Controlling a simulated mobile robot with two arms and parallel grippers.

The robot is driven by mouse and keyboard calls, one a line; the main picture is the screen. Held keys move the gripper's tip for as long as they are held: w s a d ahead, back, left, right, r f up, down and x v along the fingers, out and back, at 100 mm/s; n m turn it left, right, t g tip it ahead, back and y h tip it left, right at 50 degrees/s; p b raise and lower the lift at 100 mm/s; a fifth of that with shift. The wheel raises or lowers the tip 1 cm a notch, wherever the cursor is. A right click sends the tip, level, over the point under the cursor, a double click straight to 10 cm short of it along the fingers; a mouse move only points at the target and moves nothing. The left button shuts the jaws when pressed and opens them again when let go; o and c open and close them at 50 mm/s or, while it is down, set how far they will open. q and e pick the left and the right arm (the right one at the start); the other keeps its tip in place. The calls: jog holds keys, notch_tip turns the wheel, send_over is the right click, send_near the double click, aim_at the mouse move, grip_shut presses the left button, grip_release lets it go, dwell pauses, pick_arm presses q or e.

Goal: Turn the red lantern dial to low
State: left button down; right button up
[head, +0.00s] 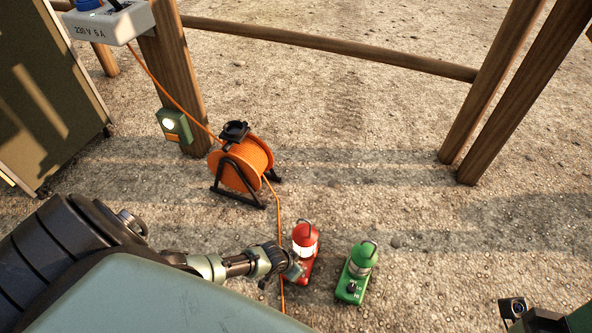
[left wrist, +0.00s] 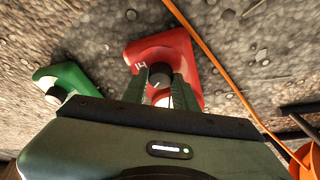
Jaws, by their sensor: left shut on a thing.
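The red lantern (head: 305,236) stands on the gravel at the lower middle of the head view, with a pale lamp section under its red cap. In the left wrist view its red base (left wrist: 184,52) carries a black dial (left wrist: 159,75) with a light pointer line; white marks show near it. My left gripper (left wrist: 161,88) is shut on the dial, one finger on each side. In the head view my left gripper (head: 292,270) reaches the lantern's front left and hides part of its base. The dial's exact setting is too small to read.
A green lantern (head: 359,262) stands close to the right of the red one. An orange cable (head: 279,220) runs past the red lantern's left side from a cable reel (head: 243,164). Wooden posts (head: 180,80) stand behind. Gravel on the right is free.

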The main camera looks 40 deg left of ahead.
pick_arm(q)
jog(key=shift+a+m+h+b, duration=0.1)
jog(key=shift+m+h+b, duration=0.2)
jog(key=shift+m, duration=0.5)
jog(key=c, duration=1.1)
grip_release()
